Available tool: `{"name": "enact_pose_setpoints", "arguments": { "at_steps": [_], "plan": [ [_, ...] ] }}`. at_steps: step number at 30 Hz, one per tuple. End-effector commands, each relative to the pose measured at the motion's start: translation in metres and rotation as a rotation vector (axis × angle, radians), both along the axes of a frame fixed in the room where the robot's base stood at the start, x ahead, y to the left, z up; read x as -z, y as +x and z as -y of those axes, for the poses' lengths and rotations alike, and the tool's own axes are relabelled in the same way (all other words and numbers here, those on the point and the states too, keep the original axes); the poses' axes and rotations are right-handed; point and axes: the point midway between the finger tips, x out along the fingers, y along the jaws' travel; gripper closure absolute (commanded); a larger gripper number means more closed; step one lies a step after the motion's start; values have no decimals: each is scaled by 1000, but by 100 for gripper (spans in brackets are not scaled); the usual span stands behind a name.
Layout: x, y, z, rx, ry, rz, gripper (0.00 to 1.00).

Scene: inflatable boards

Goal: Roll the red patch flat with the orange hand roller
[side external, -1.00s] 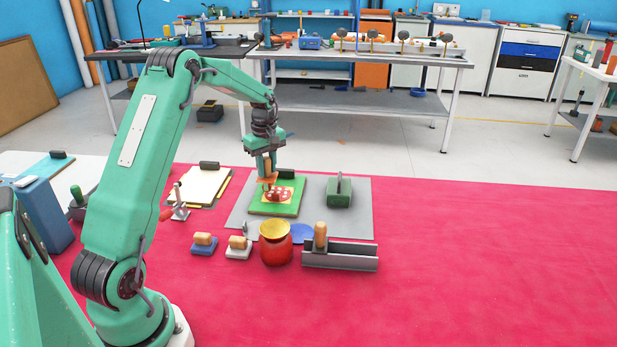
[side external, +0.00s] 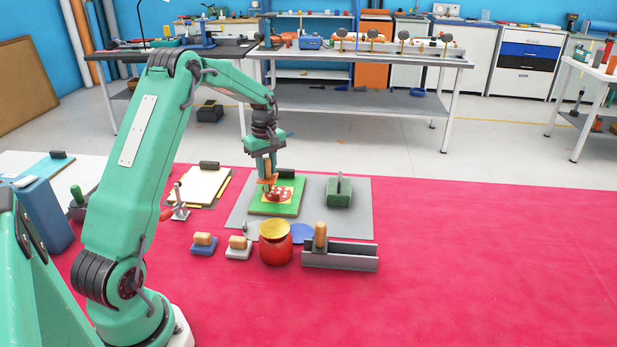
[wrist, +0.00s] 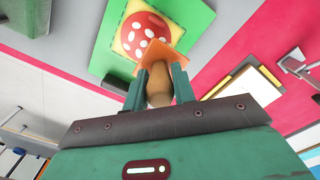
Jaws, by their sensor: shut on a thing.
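My gripper (side external: 267,168) points down over the green board (side external: 257,209) and is shut on the wooden handle of the orange hand roller (side external: 266,181). In the wrist view the tan handle sits between both fingers (wrist: 160,82), with the roller's orange part (wrist: 160,55) just beyond the fingertips. The red patch (side external: 281,195) has white spots and lies on a pale yellow square on the green board. In the wrist view the roller's orange part covers the near edge of the patch (wrist: 140,34). I cannot tell whether the roller touches the patch.
The board lies on a grey mat (side external: 354,221). A green block with a handle (side external: 339,193) stands to its right. In front are a red pot with a yellow top (side external: 275,248), a grey rack (side external: 345,262) and two wooden-handled blocks. A clipboard (side external: 202,187) lies left. The red cloth is clear at right.

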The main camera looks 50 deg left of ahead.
Motion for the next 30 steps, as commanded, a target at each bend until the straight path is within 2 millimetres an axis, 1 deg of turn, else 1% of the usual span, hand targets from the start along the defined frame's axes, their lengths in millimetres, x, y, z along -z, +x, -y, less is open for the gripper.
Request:
{"name": "enact_pose_setpoints", "arguments": {
  "at_steps": [30],
  "plan": [
    [10, 0, 0, 0, 0, 0, 92]
  ]
}}
